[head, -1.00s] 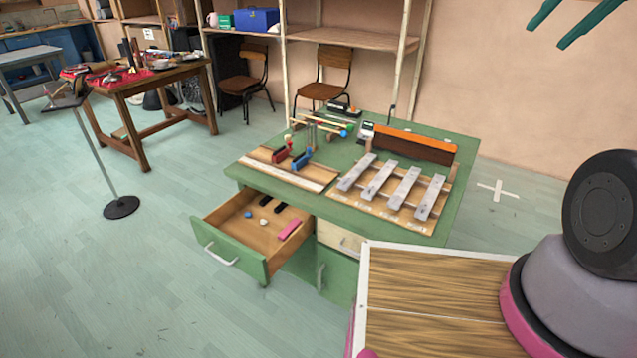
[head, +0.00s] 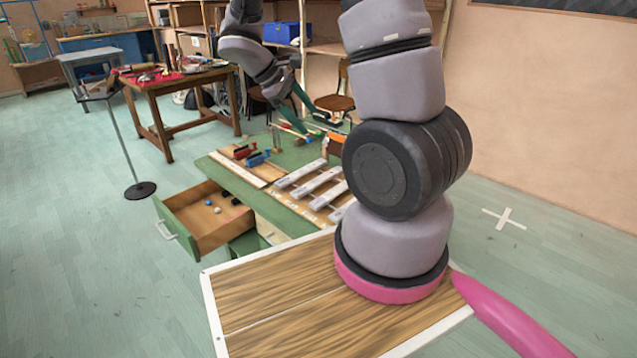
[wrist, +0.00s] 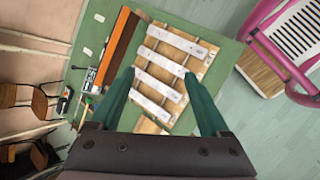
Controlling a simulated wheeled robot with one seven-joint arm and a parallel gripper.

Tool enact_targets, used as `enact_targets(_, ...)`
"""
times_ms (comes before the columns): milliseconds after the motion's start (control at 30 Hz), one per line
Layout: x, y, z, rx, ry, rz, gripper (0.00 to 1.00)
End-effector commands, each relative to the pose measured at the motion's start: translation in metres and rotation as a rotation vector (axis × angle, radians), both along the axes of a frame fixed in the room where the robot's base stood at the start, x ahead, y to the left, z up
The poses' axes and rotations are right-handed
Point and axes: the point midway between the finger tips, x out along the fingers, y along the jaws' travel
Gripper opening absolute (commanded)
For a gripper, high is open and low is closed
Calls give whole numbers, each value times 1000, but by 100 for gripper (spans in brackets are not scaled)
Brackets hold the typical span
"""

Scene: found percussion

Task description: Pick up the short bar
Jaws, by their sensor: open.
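Several pale grey metal bars lie side by side across a wooden frame on the green desk (head: 222,171), at its right part. The frame's bars show in the head view, such as the left one (head: 301,173), and in the wrist view (wrist: 158,87). I cannot tell for sure which is the short bar. My gripper (head: 292,115) has teal fingers, open and empty, held above the desk. In the wrist view the gripper's fingertips (wrist: 159,73) stand apart with bars seen between and beyond them. My arm hides the right end of the bars in the head view.
A long orange and dark box (wrist: 122,42) lies behind the bars. A board with a red clamp (head: 242,152) and a blue clamp (head: 254,160) lies left of them. An open drawer (head: 178,222) with small items juts out at front left.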

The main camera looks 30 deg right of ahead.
Motion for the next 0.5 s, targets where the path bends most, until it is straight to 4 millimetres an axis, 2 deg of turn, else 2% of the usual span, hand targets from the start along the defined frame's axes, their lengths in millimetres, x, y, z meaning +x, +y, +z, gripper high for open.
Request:
enact_targets(33,9,0,-22,-59,63,71,80)
enact_targets(167,31,-2,-70,-202,198,259,80)
enact_targets(300,50,0,-126,-347,339,472,80)
enact_targets(500,67,6,-200,-510,501,742,80)
